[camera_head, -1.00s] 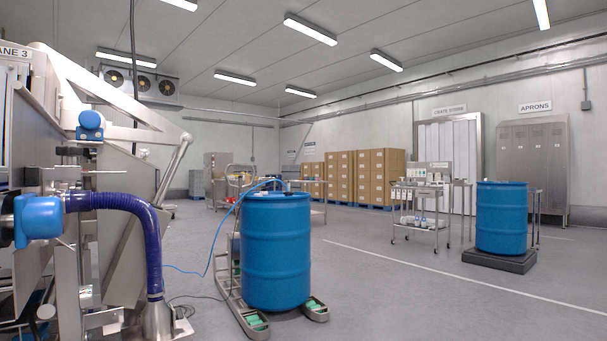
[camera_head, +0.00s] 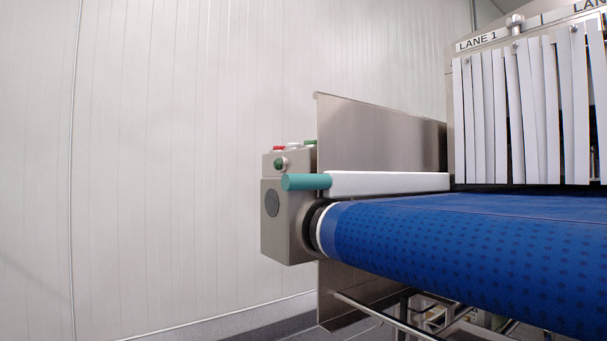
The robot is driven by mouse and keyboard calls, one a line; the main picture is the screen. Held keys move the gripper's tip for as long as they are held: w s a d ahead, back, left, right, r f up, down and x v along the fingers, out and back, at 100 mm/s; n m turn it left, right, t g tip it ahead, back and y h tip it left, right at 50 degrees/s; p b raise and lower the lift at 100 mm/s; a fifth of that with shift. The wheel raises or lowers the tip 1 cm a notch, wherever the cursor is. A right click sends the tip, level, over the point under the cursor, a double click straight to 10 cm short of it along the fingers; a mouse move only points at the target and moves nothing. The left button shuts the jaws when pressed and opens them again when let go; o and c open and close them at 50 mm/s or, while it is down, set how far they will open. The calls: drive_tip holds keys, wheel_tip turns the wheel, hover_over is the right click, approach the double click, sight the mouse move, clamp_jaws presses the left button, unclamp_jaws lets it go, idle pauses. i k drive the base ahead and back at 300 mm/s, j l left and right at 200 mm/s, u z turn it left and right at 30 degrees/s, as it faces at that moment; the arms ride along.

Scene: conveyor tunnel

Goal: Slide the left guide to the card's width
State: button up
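A white guide bar (camera_head: 388,183) with a teal cylindrical end (camera_head: 305,182) runs along the left edge of the blue conveyor belt (camera_head: 450,250). The teal end sticks out past the belt's near roller. No card with a width shows in this view. My gripper is not in view, so I cannot see how far it is from the guide.
A grey control box (camera_head: 287,215) with red and green buttons stands at the belt's left end. A steel side plate (camera_head: 380,135) rises behind the guide. White strip curtains (camera_head: 525,110) hang under the "LANE 1" sign (camera_head: 478,42). A pale panelled wall (camera_head: 170,150) fills the left.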

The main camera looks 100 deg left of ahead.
sight(334, 184)
drive_tip(key=j+u, duration=0.1)
drive_tip(key=u, duration=0.35)
drive_tip(key=i+u, duration=0.1)
drive_tip(key=u, duration=0.85)
drive_tip(key=i+j+u, duration=0.1)
drive_tip(key=u, duration=0.4)
